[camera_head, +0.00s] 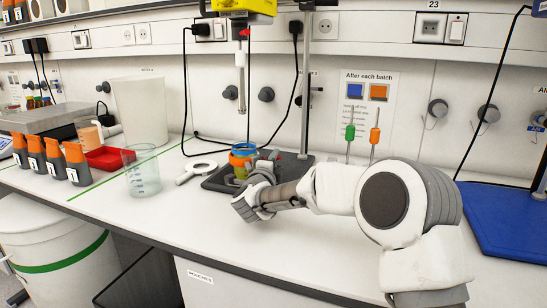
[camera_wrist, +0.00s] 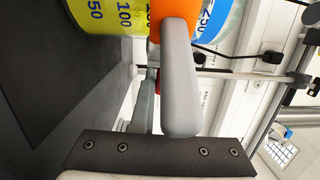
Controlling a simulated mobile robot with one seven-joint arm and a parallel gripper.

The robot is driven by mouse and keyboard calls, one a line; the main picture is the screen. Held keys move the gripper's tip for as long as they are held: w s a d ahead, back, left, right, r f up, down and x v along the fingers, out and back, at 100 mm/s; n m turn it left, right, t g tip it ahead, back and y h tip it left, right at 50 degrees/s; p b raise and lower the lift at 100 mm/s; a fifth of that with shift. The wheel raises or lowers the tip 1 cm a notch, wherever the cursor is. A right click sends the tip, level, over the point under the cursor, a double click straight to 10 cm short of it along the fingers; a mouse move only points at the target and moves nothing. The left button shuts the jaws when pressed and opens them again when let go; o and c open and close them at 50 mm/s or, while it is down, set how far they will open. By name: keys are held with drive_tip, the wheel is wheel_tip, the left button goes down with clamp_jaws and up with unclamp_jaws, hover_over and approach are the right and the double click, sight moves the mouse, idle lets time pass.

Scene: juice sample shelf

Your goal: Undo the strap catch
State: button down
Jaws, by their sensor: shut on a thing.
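The catch itself is mostly hidden behind the near finger.
The stand's upright rod (camera_head: 306,85) rises behind my gripper. Several orange-topped bottles (camera_head: 76,163) and a red tray (camera_head: 108,158) are farther left. The front bench is mostly clear.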

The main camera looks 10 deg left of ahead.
drive_tip(key=shift+s+m+h, duration=0.25)
drive_tip(key=shift+m+h, duration=0.45)
drive_tip(key=shift+h, duration=0.6)
drive_tip(key=shift+d, duration=0.1)
drive_tip(key=c, duration=0.9)
unclamp_jaws()
drive_tip(key=s+a, duration=0.1)
drive_tip(key=s, duration=0.4)
drive_tip(key=s+p, duration=0.1)
drive_tip(key=s, duration=0.5)
drive_tip(key=s+a+p, duration=0.1)
drive_tip(key=s, duration=0.5)
drive_tip(key=shift+s+a+f, duration=0.1)
drive_tip(key=shift+a+f, duration=0.25)
